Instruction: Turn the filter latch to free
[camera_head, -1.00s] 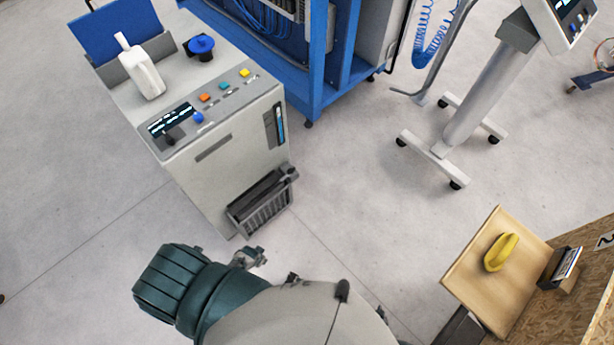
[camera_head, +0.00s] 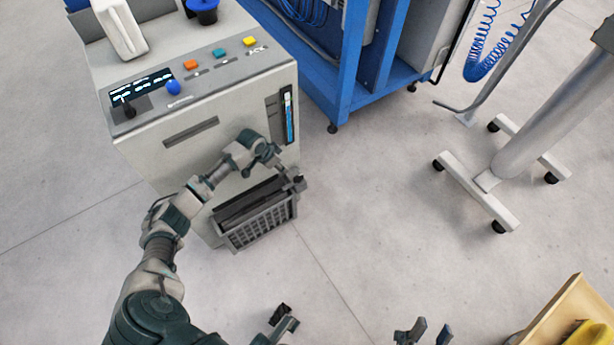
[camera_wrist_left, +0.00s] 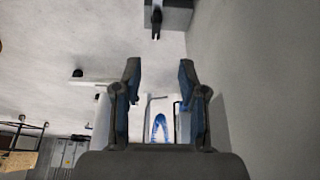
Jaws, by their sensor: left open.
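The filter (camera_head: 258,222) is a dark grey slatted basket low on the front of the white machine (camera_head: 200,135). A small dark latch knob (camera_head: 297,183) is at its upper right. In the left wrist view a grey block (camera_wrist_left: 178,14) with a short black lever (camera_wrist_left: 156,24) is at the top edge. My left gripper (camera_head: 272,153) is open and empty, just above the filter and close to the machine front. Its two fingers (camera_wrist_left: 158,85) are wide apart in the wrist view. My right gripper (camera_head: 428,333) is partly cut off at the bottom edge; its opening is unclear.
A blue frame (camera_head: 360,60) stands behind. A wheeled stand (camera_head: 500,165) is at the right. Floor right of the filter is clear.

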